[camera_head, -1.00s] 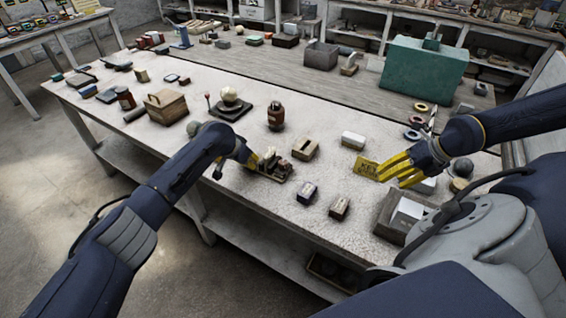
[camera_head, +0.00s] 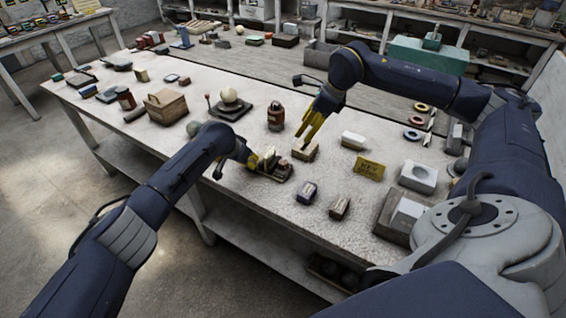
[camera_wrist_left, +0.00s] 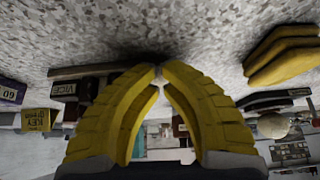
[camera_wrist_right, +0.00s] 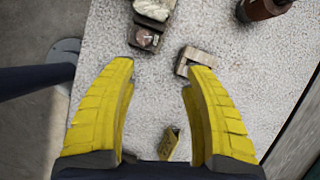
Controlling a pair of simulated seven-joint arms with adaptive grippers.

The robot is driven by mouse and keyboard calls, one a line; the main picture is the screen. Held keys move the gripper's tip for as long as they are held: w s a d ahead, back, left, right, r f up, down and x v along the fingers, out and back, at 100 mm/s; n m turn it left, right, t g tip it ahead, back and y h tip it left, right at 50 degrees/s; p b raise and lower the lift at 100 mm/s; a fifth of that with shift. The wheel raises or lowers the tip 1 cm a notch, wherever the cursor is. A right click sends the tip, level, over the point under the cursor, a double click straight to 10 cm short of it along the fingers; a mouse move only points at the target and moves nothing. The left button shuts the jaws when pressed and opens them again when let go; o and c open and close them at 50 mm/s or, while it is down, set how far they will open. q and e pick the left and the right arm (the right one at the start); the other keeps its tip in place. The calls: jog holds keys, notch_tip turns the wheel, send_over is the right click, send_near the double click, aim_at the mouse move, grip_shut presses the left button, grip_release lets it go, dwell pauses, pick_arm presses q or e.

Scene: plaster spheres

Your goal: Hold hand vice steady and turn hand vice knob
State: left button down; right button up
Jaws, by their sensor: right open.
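The hand vice (camera_head: 279,170) stands on the pale bench, a dark base with a cream block and metal parts. Its label (camera_wrist_left: 65,89) reads VICE in the left wrist view, where the picture is upside down. My left gripper (camera_wrist_left: 161,70) has its fingertips almost together at the vice's end; the contact itself is largely hidden. In the right wrist view the vice (camera_wrist_right: 147,38) lies at the top, with its round knob or bolt end facing up. My right gripper (camera_head: 305,141) is open and empty, above the bench behind and right of the vice.
A wooden slotted box (camera_head: 305,153) is just below the right fingers. A dark red bottle (camera_head: 275,118) stands behind. Two small boxes (camera_head: 306,193) (camera_head: 340,207) stand in front, a yellow KEY sign (camera_head: 370,168) to the right.

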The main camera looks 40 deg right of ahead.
aim_at(283, 162)
jog(key=shift+n+g, duration=0.4)
jog(key=shift+n, duration=0.4)
jog(key=a+x, duration=0.1)
jog(key=x, duration=0.4)
jog(key=a+x, duration=0.1)
jog(key=x, duration=0.4)
jog(key=s+a+x, duration=0.1)
jog(key=x, duration=0.4)
jog(key=shift+r, duration=0.1)
jog(key=shift+c, duration=0.3)
grip_shut()
